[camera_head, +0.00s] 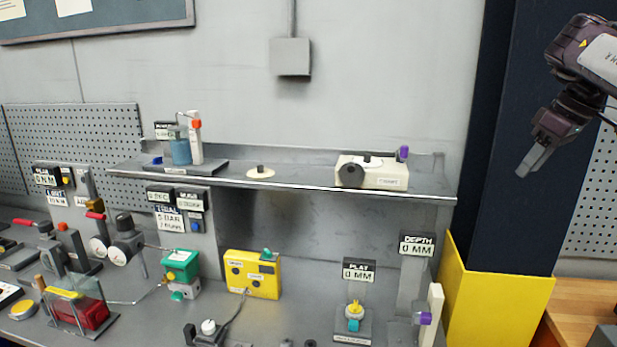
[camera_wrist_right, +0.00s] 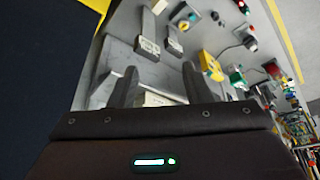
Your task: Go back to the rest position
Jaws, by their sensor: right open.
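My right gripper (camera_head: 533,160) hangs at the upper right of the head view, in front of the dark blue pillar, above and to the right of the shelf. It is empty and touches nothing. In the right wrist view its two dark fingers (camera_wrist_right: 160,88) stand apart with nothing between them, and the workbench lies well beyond them. My left gripper is in neither view.
A grey shelf (camera_head: 300,187) carries a cream box (camera_head: 385,172) and a blue bottle (camera_head: 181,148). Below are a yellow box (camera_head: 252,274), a green-topped actuator (camera_head: 180,264) and a PLAY gauge sign (camera_head: 359,270). The dark pillar (camera_head: 510,200) has a yellow base (camera_head: 490,305).

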